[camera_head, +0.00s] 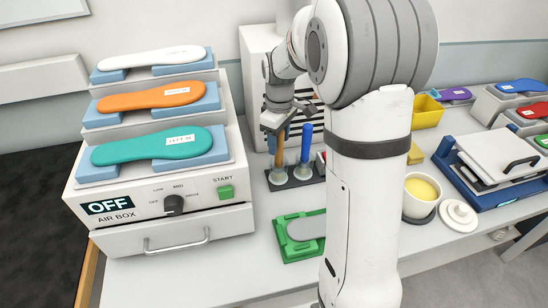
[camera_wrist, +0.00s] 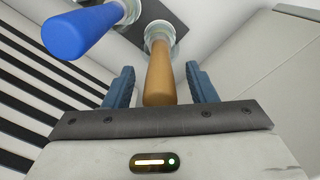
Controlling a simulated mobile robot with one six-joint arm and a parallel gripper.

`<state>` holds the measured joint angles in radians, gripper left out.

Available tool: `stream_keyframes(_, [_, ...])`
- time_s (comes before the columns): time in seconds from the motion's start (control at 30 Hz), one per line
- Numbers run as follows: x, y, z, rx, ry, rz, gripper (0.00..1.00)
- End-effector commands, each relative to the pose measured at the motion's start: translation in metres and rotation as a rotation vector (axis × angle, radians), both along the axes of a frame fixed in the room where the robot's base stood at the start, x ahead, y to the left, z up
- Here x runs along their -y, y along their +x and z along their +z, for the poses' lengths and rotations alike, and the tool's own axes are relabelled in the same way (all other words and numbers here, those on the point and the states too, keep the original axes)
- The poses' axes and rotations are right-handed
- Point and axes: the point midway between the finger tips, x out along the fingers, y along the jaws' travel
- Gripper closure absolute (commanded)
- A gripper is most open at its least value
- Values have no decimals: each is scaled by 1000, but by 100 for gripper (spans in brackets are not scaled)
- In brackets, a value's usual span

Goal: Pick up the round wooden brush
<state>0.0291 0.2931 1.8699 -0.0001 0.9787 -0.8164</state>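The round wooden brush (camera_wrist: 160,75) has a brown handle and stands upright in a black holder beside a blue-handled brush (camera_wrist: 82,32). In the head view the wooden handle (camera_head: 280,146) shows below my gripper (camera_head: 290,122). In the wrist view my gripper (camera_wrist: 160,88) has its two blue fingers apart, one on each side of the wooden handle. A gap shows between the handle and each finger. The brush's lower end is in a clear cup, and its bristles are not clear to see.
The blue brush (camera_head: 306,143) stands close on the right in the same holder (camera_head: 292,180). The air box (camera_head: 160,220) with insoles is at the left. A green tray (camera_head: 290,252) lies in front. A yellow-filled cup (camera_head: 420,200) stands right of my arm.

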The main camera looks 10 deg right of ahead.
Motion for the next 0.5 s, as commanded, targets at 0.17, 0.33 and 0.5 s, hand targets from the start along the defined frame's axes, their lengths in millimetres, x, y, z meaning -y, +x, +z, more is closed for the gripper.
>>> stream_keyframes(0.17, [0, 0, 0, 0, 0, -1, 63])
stream_keyframes(0.33, [0, 0, 0, 0, 0, -1, 77])
stream_keyframes(0.5, [1, 0, 0, 0, 0, -1, 91])
